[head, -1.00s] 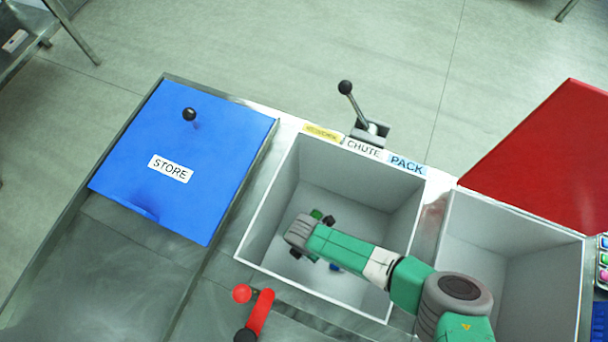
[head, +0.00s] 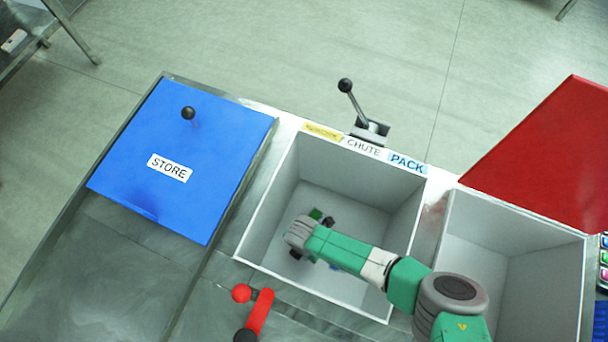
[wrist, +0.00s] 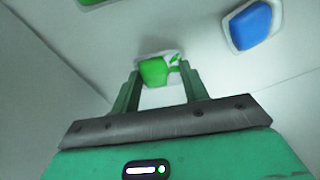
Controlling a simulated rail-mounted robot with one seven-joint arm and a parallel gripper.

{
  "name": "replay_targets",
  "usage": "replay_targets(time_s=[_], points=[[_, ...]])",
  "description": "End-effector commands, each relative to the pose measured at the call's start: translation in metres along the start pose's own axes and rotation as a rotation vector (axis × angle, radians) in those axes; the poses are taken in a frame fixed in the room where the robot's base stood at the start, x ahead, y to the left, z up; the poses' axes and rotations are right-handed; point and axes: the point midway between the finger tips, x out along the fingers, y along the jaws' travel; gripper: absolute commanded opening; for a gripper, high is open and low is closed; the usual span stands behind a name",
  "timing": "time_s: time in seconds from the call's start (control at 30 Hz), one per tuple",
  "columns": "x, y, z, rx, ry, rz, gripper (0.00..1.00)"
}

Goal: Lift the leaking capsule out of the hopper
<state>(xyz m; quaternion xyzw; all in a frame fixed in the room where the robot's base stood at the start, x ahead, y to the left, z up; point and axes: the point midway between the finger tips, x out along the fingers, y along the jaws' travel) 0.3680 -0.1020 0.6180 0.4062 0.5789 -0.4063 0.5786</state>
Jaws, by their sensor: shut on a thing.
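The hopper (head: 262,215) is an open grey-walled box in the middle of the head view. My gripper (wrist: 160,78) reaches down into it, its fingers shut on a green capsule (wrist: 154,71) with a white rim. A green patch marks the white at the capsule's right side; I cannot tell for sure that it is a leak. A blue capsule (wrist: 250,24) lies apart on the hopper floor, and another green one (wrist: 95,2) is cut off at the top edge. In the head view my wrist hides most of the capsules.
A blue lid marked STORE (head: 150,190) lies left of the hopper. A black-knobbed lever (head: 352,105) stands behind it, by the CHUTE and PACK labels. A red handle (head: 260,312) is at the front. A second open bin (head: 500,260) and a red panel (head: 550,160) are to the right.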

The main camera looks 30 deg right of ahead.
Motion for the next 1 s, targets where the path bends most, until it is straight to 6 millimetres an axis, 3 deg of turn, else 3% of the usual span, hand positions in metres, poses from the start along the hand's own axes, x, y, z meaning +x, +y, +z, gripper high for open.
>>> replay_targets(time_s=[0.2, 0.4, 1.0], points=[[-0.056, 0.0, 0.001, -0.001, -0.001, 0.003, 0.23], [-0.089, 0.0, 0.001, 0.0, 0.0, 0.001, 0.23], [-0.101, -0.003, 0.006, 0.0, 0.0, 0.0, 0.23]])
